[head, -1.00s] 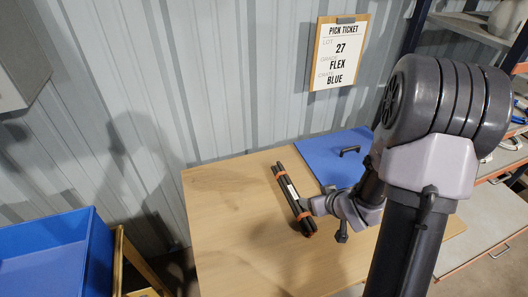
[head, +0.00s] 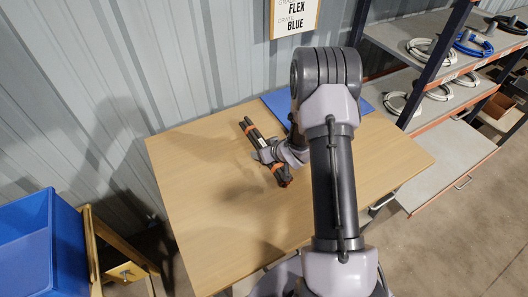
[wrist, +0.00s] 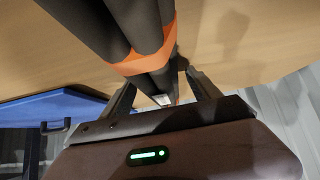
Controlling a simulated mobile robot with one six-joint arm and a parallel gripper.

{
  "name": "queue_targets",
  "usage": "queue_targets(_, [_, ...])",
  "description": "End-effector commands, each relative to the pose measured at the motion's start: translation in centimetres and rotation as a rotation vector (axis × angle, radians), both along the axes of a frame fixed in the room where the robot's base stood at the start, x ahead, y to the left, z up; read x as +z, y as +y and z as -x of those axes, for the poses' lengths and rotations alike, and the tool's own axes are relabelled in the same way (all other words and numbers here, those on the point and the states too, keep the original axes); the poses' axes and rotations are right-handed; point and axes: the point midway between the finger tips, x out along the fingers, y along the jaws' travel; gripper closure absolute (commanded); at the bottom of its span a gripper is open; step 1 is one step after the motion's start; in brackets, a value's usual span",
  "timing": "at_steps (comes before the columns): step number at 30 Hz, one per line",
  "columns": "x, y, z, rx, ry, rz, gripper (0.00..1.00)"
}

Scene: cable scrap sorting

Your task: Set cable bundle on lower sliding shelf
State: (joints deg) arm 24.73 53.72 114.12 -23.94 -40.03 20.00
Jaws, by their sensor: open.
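The cable bundle (head: 250,130), several dark lengths with orange bands, lies on the wooden table. It also fills the upper middle of the wrist view (wrist: 145,30). My gripper (head: 261,155) is at the bundle's middle in the head view. In the wrist view the open fingers (wrist: 163,88) stand on either side of the bundle, with a small white label between them. Whether they touch it is not clear. The lower sliding shelf (head: 436,182), a pale board with a front handle, sticks out of the rack at right.
The wooden table (head: 200,205) is mostly bare. A blue panel (head: 372,105) lies at its back edge, partly behind my arm. Rack shelves above hold coiled cables (head: 472,44). A blue bin (head: 28,240) stands at left.

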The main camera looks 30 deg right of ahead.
Motion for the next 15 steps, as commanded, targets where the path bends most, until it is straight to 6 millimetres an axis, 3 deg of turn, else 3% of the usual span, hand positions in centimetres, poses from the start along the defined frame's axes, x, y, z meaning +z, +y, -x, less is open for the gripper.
queue_targets(5, [0.1, -0.02, -0.04, 0.0, 0.0, 0.0, 0.29])
queue_targets(15, [0.11, -0.03, -0.01, 0.0, 0.0, 0.0, 0.94])
